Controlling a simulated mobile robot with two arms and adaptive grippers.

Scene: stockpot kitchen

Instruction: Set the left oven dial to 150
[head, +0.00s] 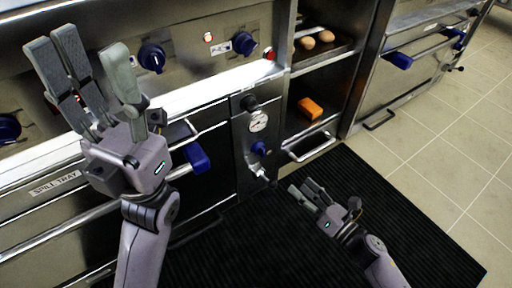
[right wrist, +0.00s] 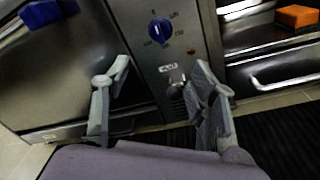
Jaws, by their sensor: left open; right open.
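A blue dial (head: 258,148) with small markings around it sits on the narrow steel panel right of the left oven door, below a round gauge (head: 258,122). The right wrist view shows this dial (right wrist: 160,30) above and beyond the fingers; its exact setting is too small to read. My right gripper (head: 308,188) is open and empty, low in front of the panel and apart from the dial. Its spread fingers also show in the right wrist view (right wrist: 162,72). My left gripper (head: 92,62) is open and empty, raised before the upper control panel.
More blue knobs (head: 152,57) line the upper panel. The left oven door has a blue-ended handle (head: 197,158). A tap (head: 262,172) projects below the dial. A black mat (head: 270,240) covers the floor.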

